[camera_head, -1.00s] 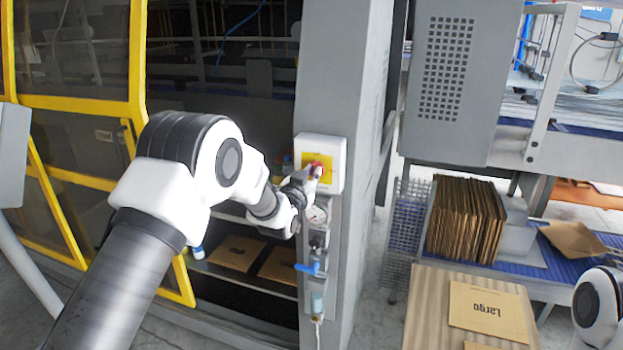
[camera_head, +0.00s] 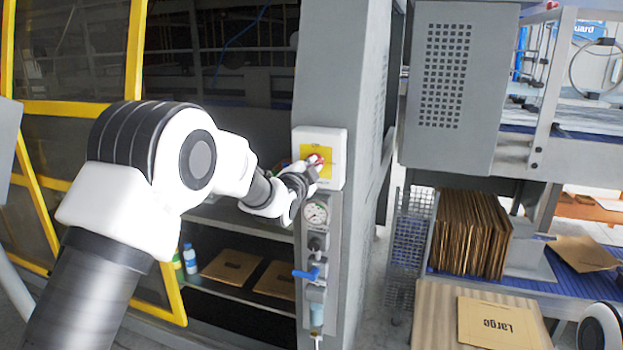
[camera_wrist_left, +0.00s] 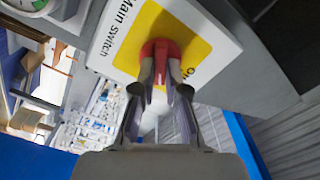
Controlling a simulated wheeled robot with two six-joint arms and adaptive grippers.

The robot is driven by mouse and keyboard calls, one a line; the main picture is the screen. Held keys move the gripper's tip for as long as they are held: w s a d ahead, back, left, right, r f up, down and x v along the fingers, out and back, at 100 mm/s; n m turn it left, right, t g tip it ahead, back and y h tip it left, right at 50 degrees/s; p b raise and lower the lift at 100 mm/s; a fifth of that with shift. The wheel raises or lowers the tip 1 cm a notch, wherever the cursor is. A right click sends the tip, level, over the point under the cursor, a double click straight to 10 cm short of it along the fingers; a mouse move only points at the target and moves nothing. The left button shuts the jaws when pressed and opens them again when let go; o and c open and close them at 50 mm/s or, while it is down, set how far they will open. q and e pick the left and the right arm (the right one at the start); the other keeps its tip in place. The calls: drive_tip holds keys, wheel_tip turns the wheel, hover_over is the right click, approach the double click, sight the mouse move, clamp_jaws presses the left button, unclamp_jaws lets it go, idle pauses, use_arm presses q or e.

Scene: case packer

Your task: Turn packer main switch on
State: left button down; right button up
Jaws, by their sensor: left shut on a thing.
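The main switch is a red knob (camera_wrist_left: 160,52) on a yellow plate (camera_wrist_left: 196,45) in a white box (camera_head: 336,160) on the grey machine post. The box is marked "Main Switch" in the left wrist view. My left gripper (camera_head: 314,166) is at the front of the box. In the left wrist view its fingers (camera_wrist_left: 161,80) are shut on the red knob, one on each side. In the head view the gripper hides part of the knob. My right gripper is not in view; only a part of my right arm shows at the lower right.
Below the box are a pressure gauge (camera_head: 316,214) and a blue valve handle (camera_head: 306,273). Yellow-framed doors (camera_head: 75,108) stand at the left. Flat cartons (camera_head: 470,234) stand upright on the right, near a pallet with a "Large" carton (camera_head: 498,322).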

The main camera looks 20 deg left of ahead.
use_arm(q)
drive_tip(key=shift+f+m+b, duration=0.15)
drive_tip(key=shift+m+b, duration=2.05)
drive_tip(key=shift+m, duration=1)
drive_tip(key=c, duration=1.2)
unclamp_jaws()
drive_tip(key=s, duration=1.2)
drive_tip(key=shift+a, duration=0.15)
